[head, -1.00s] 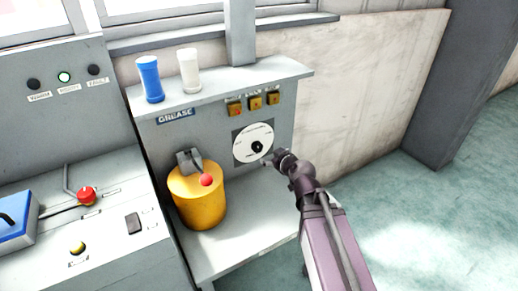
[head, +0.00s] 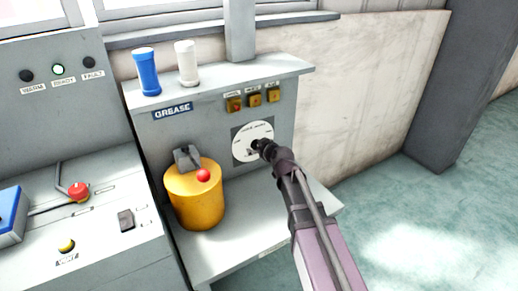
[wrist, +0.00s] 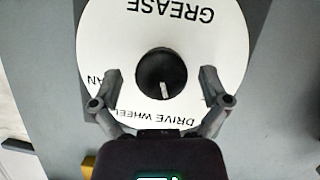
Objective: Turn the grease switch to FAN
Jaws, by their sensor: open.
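The grease switch is a round white dial (head: 239,150) on the grey panel under the GREASE sign (head: 172,110). In the wrist view the dial (wrist: 225,45) looks upside down, with GREASE at the top, DRIVE WHEEL at the bottom and a cut-off "AN" at the left. Its black knob (wrist: 160,72) has a white pointer mark directed down toward the DRIVE WHEEL lettering. My gripper (wrist: 158,80) is open, one finger on each side of the knob, with visible gaps. In the head view my gripper (head: 262,148) covers part of the dial and knob.
A yellow canister (head: 197,206) with a red ball knob (head: 203,175) stands left of the dial on the shelf (head: 250,215). Small square buttons (head: 254,99) sit above the dial. Blue (head: 147,73) and white (head: 187,63) cylinders stand on the top ledge.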

